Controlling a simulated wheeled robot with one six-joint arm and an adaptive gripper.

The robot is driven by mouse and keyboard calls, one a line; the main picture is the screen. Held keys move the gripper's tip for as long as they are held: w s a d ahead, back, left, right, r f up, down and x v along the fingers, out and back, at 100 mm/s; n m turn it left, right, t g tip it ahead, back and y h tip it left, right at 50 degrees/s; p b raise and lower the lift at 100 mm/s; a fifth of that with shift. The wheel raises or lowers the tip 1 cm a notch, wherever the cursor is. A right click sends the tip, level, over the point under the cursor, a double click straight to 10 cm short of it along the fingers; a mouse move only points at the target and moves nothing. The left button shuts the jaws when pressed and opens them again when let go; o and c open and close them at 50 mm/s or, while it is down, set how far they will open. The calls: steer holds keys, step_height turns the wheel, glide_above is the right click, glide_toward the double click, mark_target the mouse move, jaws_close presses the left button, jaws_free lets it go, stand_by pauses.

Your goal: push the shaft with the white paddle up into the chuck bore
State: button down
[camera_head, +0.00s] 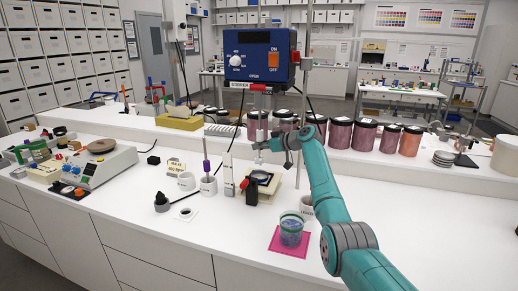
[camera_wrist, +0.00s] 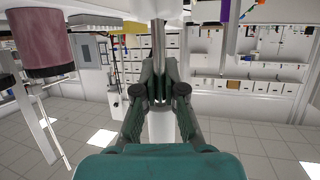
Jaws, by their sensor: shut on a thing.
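My gripper (camera_head: 264,145) is in front of the stirrer stand, below the blue stirrer head (camera_head: 258,58). In the wrist view, which is upside down, its two fingers (camera_wrist: 159,94) are closed around a thin grey upright shaft (camera_wrist: 158,48). In the head view a small pale paddle (camera_head: 258,158) shows just under the gripper. A red and grey chuck assembly (camera_head: 258,88) hangs under the stirrer head, above the gripper. The bore's opening does not show, and I cannot tell whether the shaft's top is in it.
Several dark-lidded jars (camera_head: 338,134) stand on the raised shelf behind. A glass beaker (camera_head: 291,229) stands on a pink mat (camera_head: 275,246) at the front. A holder with a purple-topped tool (camera_head: 207,178) stands left of the stand. The counter's front left is mostly clear.

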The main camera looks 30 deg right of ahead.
mark_target(259, 137)
steer(key=shift+r, duration=1.8)
stand_by(0.5)
stand_by(0.5)
steer(key=c, duration=1.2)
jaws_free()
steer(key=v, duration=1.2)
steer(key=shift+d, duration=0.1)
